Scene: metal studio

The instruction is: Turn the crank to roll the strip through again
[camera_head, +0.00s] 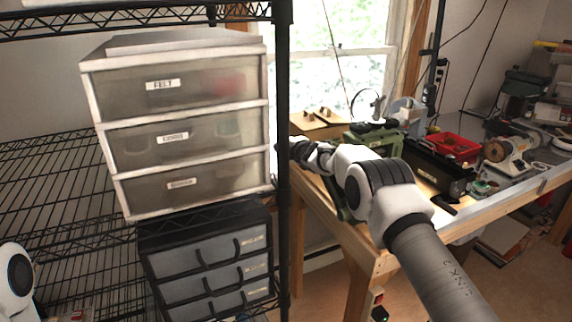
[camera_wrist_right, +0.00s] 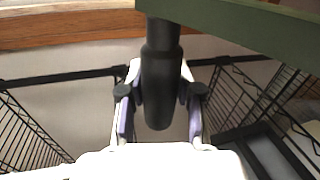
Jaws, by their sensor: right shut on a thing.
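The green rolling mill (camera_head: 372,136) stands on the left end of the workbench, partly hidden behind my right arm. In the right wrist view its green body (camera_wrist_right: 262,22) crosses the top right. My right gripper (camera_wrist_right: 160,104) is shut on the black crank handle (camera_wrist_right: 161,62), with a finger on each side of it. The handle's rounded end shows between the fingers. In the head view the handle and fingertips are too small to make out clearly. I cannot make out the strip. Part of my left arm shows at the lower left, but its gripper is out of view.
A black wire shelf (camera_head: 60,165) with a white drawer unit (camera_head: 185,120) and a dark drawer unit (camera_head: 210,262) stands close to the left of my right gripper. The workbench (camera_head: 470,208) carries a red tray (camera_head: 452,148) and a bench grinder (camera_head: 508,148).

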